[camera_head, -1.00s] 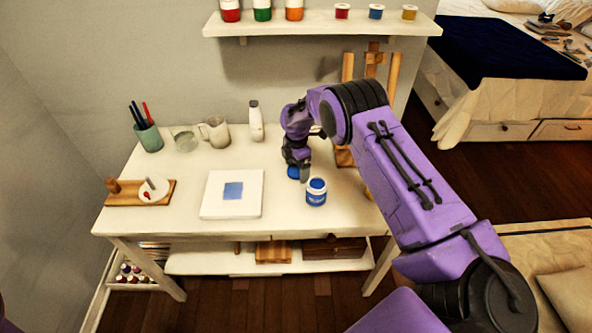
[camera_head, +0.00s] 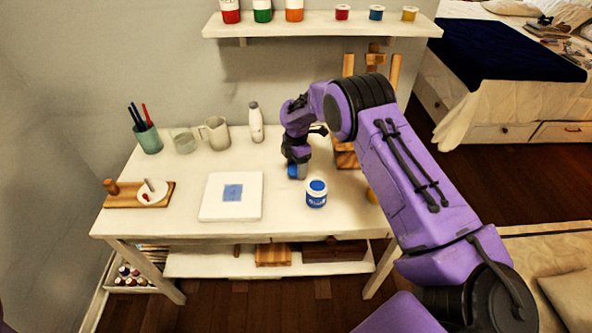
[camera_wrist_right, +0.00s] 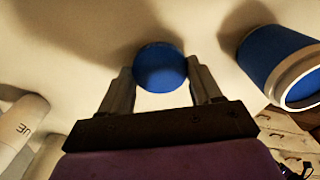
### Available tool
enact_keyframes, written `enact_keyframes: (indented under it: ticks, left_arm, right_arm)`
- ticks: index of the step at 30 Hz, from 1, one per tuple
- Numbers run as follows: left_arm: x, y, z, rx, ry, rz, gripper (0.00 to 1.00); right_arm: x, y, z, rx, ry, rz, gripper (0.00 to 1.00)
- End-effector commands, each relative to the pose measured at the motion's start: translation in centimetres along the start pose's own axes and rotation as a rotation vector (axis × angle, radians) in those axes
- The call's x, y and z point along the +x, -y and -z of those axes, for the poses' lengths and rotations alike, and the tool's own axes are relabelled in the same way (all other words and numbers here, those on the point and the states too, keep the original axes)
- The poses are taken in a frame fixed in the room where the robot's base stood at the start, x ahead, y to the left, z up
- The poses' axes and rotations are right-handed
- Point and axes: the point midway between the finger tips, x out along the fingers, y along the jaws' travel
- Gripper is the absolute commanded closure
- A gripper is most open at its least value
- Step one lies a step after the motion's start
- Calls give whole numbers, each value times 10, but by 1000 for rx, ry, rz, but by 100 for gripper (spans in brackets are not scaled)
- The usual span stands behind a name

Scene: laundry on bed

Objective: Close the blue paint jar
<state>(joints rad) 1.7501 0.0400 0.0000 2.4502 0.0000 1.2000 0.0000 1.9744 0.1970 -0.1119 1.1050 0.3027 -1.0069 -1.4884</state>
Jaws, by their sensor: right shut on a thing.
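The blue paint jar (camera_head: 316,194) stands upright and open on the white table, with blue paint at its top. Its side and rim show at the right of the wrist view (camera_wrist_right: 284,66). My right gripper (camera_head: 297,170) is just behind and left of the jar, low over the table. It is shut on the round blue lid (camera_wrist_right: 160,67), which sits between the two fingertips in the wrist view. In the head view the lid (camera_head: 292,171) is partly hidden by the fingers. My left gripper is not in view.
A white canvas with a blue square (camera_head: 216,208) lies left of the jar. A mug (camera_head: 215,133), a glass (camera_head: 184,141), a white bottle (camera_head: 256,122) and a brush cup (camera_head: 148,138) stand along the back. A wooden easel (camera_head: 346,155) is behind my right arm.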

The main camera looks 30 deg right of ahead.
Motion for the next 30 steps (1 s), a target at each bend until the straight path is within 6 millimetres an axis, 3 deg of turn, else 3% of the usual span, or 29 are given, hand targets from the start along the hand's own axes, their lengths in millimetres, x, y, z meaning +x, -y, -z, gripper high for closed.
enact_keyframes:
  ticks: [2, 9, 15, 18, 24, 30]
  left_arm:
    - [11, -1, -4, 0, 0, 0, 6]
    - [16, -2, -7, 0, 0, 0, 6]
    - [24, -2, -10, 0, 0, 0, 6]
    - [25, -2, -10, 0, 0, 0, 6]
    - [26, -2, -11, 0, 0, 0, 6]
    - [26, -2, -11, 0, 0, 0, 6]
  right_arm:
    - [-15, -1, 0, 1, -2, -7, 64]
    - [-77, 55, -5, 1, -3, -4, 64]
    - [-98, 107, -11, 1, -2, -2, 64]
    - [-106, 123, -12, 1, -2, -3, 64]
    - [-113, 138, -14, 1, -1, -2, 64]
    - [-113, 140, -14, 1, -1, 0, 64]
